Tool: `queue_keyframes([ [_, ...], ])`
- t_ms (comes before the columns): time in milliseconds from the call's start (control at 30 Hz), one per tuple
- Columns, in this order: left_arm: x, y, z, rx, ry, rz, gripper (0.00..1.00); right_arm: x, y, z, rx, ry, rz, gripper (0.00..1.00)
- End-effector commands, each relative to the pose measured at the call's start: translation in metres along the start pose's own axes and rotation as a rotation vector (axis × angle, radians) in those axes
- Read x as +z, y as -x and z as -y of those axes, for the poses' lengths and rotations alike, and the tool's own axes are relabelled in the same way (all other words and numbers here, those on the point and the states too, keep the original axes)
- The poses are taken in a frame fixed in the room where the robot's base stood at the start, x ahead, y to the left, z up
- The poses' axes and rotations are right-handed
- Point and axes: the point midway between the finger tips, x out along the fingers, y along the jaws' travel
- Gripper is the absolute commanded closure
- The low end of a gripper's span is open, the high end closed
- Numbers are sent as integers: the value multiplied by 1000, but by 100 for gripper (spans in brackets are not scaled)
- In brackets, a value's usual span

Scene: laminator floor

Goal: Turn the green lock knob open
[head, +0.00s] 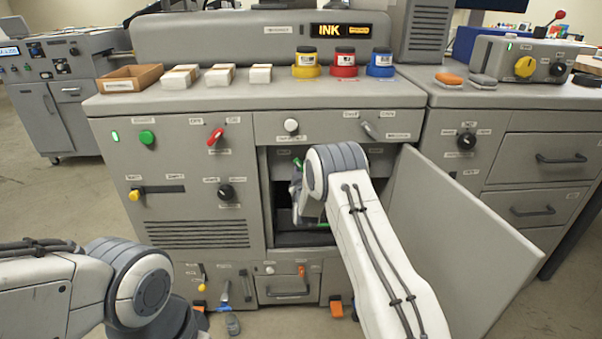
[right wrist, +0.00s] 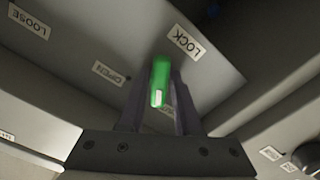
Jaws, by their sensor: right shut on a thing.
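The green lock knob (right wrist: 160,82) shows in the right wrist view as a narrow bar with a pale mark at its near end, next to a LOCK label (right wrist: 186,41). An OPEN label (right wrist: 111,74) is to its left. My right gripper (right wrist: 163,92) is shut on the knob, one finger on each side. In the head view my right gripper (head: 297,178) reaches into the open cabinet (head: 270,205), and only a bit of green (head: 297,162) shows by its fingertips. My left gripper is out of view; only part of my left arm shows.
The cabinet door (head: 450,235) stands swung open to the right, beside my right arm. A LOOSE label (right wrist: 29,21) is on the panel. Ink jars (head: 344,65) stand on the machine top.

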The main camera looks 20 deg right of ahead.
Motion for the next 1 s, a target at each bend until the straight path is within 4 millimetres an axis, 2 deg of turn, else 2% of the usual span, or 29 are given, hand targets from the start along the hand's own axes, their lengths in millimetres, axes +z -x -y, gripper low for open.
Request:
queue_keyframes([
  [33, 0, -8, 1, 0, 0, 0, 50, 2, 0, 3, -1, -42, -3, 100],
  [1000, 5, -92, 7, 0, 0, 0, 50, 0, 0, 6, -2, -960, -4, 100],
])
